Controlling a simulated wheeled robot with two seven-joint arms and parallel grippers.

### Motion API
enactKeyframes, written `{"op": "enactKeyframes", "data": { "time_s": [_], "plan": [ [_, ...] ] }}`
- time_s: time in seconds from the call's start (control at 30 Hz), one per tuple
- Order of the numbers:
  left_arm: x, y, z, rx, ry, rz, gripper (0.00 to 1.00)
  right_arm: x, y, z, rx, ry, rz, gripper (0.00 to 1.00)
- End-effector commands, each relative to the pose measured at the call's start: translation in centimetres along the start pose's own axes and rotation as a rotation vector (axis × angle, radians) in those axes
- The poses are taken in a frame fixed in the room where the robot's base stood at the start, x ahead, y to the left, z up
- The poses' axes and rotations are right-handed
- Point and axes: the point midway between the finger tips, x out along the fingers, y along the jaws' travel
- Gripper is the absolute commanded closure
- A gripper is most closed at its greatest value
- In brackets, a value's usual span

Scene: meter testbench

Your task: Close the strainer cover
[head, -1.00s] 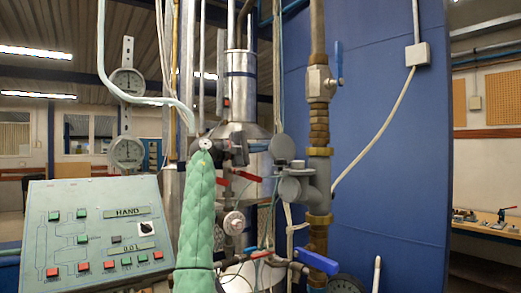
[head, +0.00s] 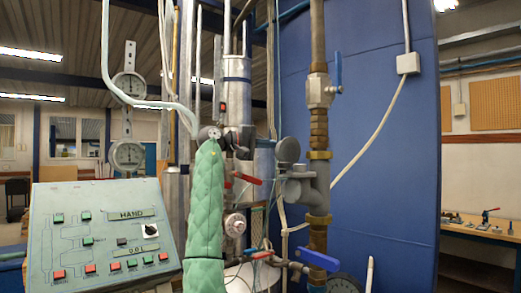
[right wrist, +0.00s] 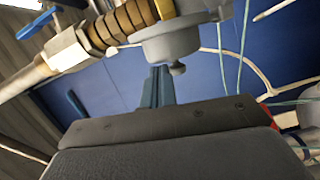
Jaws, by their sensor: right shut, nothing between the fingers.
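The grey strainer body (head: 305,188) sits on the brown vertical pipe in the head view. A round grey disc that looks like its cover (head: 288,150) stands up above the body's left side, tilted away from the opening. In the right wrist view a grey round fitting (right wrist: 170,42), probably part of the strainer, has a small knob (right wrist: 178,68) on its underside. My right gripper (right wrist: 160,72) is shut and empty, its fingertips close beside the knob; contact cannot be told.
A blue-handled valve (head: 320,90) sits above the strainer, and another blue lever (head: 318,259) below it. A control panel (head: 100,235) fills the lower left. A blue wall (head: 390,160) lies behind.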

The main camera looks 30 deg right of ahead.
Motion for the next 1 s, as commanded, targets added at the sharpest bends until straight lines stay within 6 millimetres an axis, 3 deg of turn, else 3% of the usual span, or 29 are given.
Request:
{"op": "enactKeyframes", "data": {
  "time_s": [0.2, 0.63, 1.0],
  "plan": [
    [-1.6, 0.5, -0.3, 0.001, 0.031, 0.012, 0.47, 0.5, 0.8, 1.7, 0.203, 0.0, -0.051, 1.0],
    [2.9, 2.5, -1.0, 0.024, 0.08, 0.057, 0.47, 1.4, 1.5, 5.2, 0.6, 0.0, -0.151, 1.0],
    [6.2, 4.5, -2.3, 0.053, 0.161, 0.103, 0.47, 2.1, 0.9, 8.2, 0.939, 0.0, -0.236, 1.0]
  ]
}}
